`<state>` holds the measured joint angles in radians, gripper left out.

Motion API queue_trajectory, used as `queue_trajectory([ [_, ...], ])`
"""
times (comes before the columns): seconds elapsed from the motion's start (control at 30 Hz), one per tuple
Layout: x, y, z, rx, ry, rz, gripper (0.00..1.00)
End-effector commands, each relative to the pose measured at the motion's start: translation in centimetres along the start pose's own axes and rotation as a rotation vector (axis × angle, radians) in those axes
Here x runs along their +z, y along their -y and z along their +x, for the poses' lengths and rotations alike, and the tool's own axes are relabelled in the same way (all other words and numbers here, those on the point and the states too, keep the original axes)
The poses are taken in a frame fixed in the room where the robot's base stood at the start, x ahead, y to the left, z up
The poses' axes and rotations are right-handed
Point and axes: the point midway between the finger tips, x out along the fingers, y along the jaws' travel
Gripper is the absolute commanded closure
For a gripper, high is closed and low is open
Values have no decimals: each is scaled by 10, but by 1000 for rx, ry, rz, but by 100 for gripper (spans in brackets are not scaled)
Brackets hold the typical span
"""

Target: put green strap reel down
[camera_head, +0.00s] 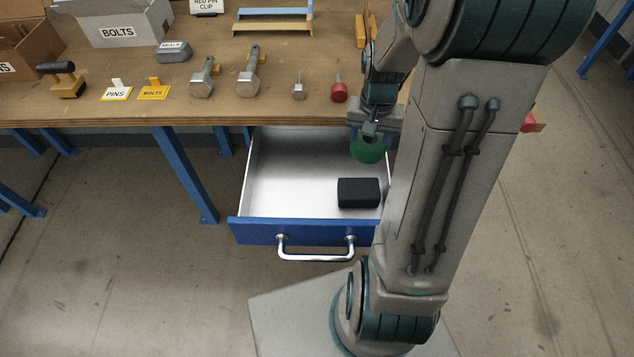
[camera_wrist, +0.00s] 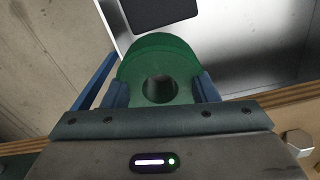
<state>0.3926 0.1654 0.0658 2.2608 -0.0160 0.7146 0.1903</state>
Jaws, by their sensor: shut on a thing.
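The green strap reel (camera_head: 367,149) is held in my gripper (camera_head: 369,133) above the right part of the open drawer (camera_head: 290,170). In the wrist view the green reel (camera_wrist: 160,58) shows its round face and centre hole, with the blue fingers of my gripper (camera_wrist: 160,90) shut on it from both sides. The drawer's metal floor lies below it. A black block (camera_head: 358,193) lies in the drawer, nearer its front right. I cannot tell the exact height of the reel above the drawer floor.
The drawer's blue front (camera_head: 300,232) carries a metal handle (camera_head: 315,250). The workbench (camera_head: 215,105) holds bolts, a red pin (camera_head: 339,92), label signs and a BOLTS box (camera_head: 120,22). The left and middle of the drawer are clear.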

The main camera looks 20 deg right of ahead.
Motion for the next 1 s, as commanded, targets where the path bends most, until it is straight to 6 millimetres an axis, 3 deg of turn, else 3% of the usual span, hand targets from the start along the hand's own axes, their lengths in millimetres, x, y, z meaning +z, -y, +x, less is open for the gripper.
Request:
queue_trajectory([
  [0.17, 5, 17, 12, 1, 4, -1, 74],
  [0.4, 15, 71, 46, 2, 6, -4, 74],
  [0.6, 20, 104, 66, 1, 2, 1, 74],
  [0.77, 21, 113, 73, 1, 2, 6, 74],
  [1.0, 22, 113, 105, 2, 4, 6, 74],
])
